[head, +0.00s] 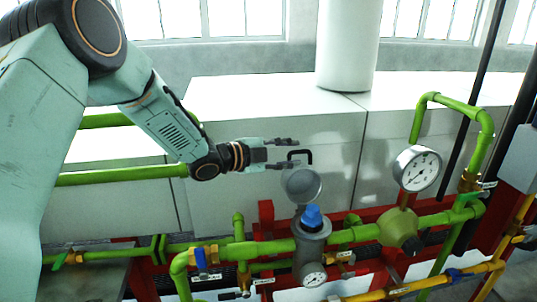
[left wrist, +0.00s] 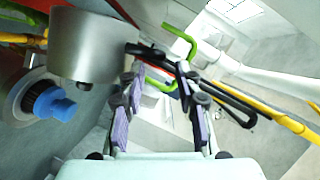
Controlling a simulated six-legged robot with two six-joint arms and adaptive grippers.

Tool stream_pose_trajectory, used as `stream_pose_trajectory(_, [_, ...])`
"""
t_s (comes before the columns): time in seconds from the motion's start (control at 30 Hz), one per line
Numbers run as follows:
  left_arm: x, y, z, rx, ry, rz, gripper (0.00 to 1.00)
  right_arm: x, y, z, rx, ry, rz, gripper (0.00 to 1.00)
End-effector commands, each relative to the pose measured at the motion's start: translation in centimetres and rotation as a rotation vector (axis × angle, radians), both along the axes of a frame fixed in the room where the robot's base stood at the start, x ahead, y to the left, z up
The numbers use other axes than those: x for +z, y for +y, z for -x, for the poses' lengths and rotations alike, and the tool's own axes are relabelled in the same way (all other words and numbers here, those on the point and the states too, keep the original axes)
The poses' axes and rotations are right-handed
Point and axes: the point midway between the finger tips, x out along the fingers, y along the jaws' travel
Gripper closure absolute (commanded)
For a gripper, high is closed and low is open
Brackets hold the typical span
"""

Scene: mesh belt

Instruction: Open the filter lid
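The grey round filter lid (head: 301,186) stands tipped up above the grey filter housing (head: 312,245), its round face toward the head camera. A blue filter piece (head: 312,216) shows in the housing's open top. A black handle (head: 307,153) sits at the lid's upper edge. My left gripper (head: 292,152) is open, with its fingers apart close to the handle. Contact with the handle is unclear. My right gripper is out of view.
Green pipes (head: 360,234) and a red frame (head: 267,222) surround the housing. A large pressure gauge (head: 417,168) stands to the right, and a smaller gauge (head: 314,275) is on the housing. A white block (head: 270,110) is behind.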

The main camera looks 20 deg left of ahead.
Motion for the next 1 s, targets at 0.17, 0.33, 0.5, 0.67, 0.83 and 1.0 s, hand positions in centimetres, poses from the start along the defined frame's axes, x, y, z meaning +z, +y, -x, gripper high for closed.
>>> stream_pose_trajectory(0.17, [0.8,1.8,2.4,0.003,-0.002,0.006,0.66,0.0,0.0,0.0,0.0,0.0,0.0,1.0])
stream_pose_trajectory(0.33, [1.3,3.1,4.3,0.004,-0.001,0.005,0.66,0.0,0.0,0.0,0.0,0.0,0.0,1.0])
stream_pose_trajectory(0.5, [1.7,4.2,5.7,0.004,-0.002,0.003,0.66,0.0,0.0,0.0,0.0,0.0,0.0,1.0])
stream_pose_trajectory(0.67, [1.8,4.7,6.5,0.002,-0.002,0.002,0.66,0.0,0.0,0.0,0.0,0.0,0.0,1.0])
stream_pose_trajectory(0.83, [1.8,4.8,6.8,0.0,-0.001,-0.001,0.66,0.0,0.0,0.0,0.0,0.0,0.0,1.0])
stream_pose_trajectory(1.0, [1.8,4.8,6.8,0.0,-0.001,-0.001,0.66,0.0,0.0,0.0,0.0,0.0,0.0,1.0])
